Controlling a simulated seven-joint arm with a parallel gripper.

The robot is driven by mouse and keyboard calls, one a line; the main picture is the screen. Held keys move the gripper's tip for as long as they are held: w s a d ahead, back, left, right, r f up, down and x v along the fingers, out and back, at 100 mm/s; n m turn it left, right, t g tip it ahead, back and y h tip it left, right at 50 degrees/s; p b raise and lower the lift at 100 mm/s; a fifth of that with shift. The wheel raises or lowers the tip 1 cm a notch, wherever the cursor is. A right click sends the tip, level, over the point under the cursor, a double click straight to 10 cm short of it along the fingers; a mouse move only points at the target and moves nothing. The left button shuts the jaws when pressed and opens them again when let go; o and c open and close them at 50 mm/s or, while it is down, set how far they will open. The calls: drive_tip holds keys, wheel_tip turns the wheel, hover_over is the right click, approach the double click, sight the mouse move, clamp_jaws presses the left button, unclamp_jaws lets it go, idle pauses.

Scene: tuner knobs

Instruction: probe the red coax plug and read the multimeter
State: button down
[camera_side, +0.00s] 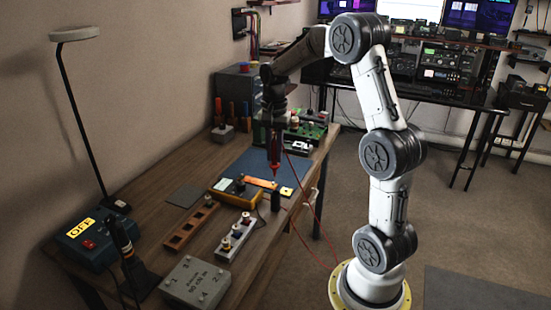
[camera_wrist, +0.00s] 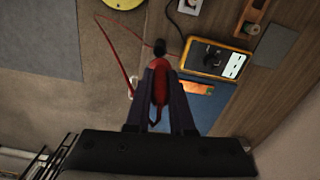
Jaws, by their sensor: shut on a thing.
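My gripper (camera_side: 276,128) is shut on a red probe (camera_side: 275,160), which hangs tip-down over the bench's front edge area. In the wrist view, my gripper (camera_wrist: 160,80) has the red probe (camera_wrist: 160,88) between its fingers, and a red lead runs from it. A black upright holder (camera_side: 275,200) stands just below the probe tip; it also shows in the wrist view (camera_wrist: 160,47). The yellow multimeter (camera_side: 238,193) lies left of the holder; its display is too small to read. Several coax plugs (camera_side: 237,231) stand on a pale bar; which is red is hard to tell.
A slotted wooden rack (camera_side: 190,228), a grey numbered box (camera_side: 190,284), a blue box marked OFF (camera_side: 92,244) and a black stand (camera_side: 130,262) occupy the near bench. A thin lamp (camera_side: 80,120) rises at left. A blue mat (camera_side: 248,166) lies behind the multimeter.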

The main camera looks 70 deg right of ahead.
drive_tip(key=w+a+n, duration=0.1)
drive_tip(key=w+a, duration=0.3)
drive_tip(key=a, duration=0.6)
drive_tip(key=shift+w+a+f, duration=0.1)
drive_tip(key=shift+a+f, duration=0.05)
drive_tip(key=shift+f, duration=1)
drive_tip(key=shift+w+a+f, duration=0.1)
drive_tip(key=shift+f, duration=1)
drive_tip(key=shift+f, duration=0.35)
idle(0.3)
drive_tip(key=shift+r, duration=2.6)
